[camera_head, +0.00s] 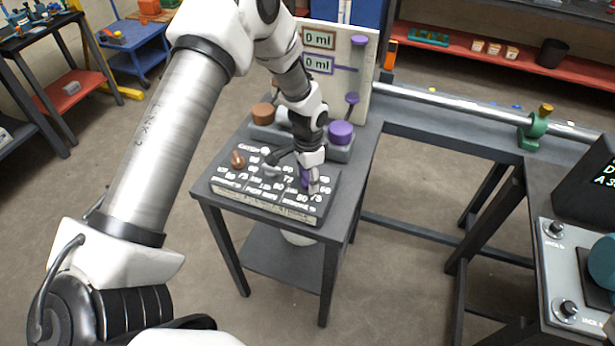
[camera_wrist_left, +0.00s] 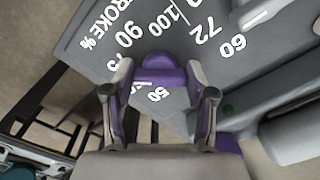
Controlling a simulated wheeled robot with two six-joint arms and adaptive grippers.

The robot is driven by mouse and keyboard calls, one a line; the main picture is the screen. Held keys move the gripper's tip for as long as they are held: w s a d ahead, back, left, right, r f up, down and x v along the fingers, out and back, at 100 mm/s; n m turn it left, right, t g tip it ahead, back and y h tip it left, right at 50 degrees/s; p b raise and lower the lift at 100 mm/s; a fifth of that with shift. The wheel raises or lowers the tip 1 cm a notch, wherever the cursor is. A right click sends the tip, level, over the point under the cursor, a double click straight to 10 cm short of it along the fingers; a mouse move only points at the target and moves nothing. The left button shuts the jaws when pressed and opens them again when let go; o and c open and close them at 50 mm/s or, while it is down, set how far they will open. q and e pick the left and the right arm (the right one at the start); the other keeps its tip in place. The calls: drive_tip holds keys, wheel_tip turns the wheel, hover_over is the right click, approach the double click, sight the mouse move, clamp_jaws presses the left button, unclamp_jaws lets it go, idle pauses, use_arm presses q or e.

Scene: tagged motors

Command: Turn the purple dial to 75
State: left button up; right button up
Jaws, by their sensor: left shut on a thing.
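The purple dial (camera_head: 305,178) sits on the right side of a grey panel (camera_head: 262,204) with white numbers. My left gripper (camera_head: 312,181) reaches down over the dial and is shut on it. In the left wrist view the dial (camera_wrist_left: 158,72) shows between the two fingers of my left gripper (camera_wrist_left: 160,92), with purple also beside the fingers. The numbers 50, 60, 72, 90 and 100 and the word STROKE show around it. The fingers partly cover the dial, and I cannot tell which number it points to. My right gripper is not in view.
A copper-brown dial (camera_head: 237,160) is on the panel's left. Behind stand a brown knob (camera_head: 262,112), a purple knob (camera_head: 341,132) and an upright board (camera_head: 352,80) with two "0 ml" displays. A metal rail (camera_head: 450,104) runs right. A control box (camera_head: 570,275) is at lower right.

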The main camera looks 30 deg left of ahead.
use_arm(q)
drive_tip(key=shift+s+f, duration=0.1)
idle(0.3)
drive_tip(key=o, duration=0.9)
drive_tip(key=shift+o, duration=1.3)
drive_tip(key=shift+w+d, duration=0.1)
drive_tip(key=shift+w, duration=0.1)
wheel_tip(320, 180, up, 12)
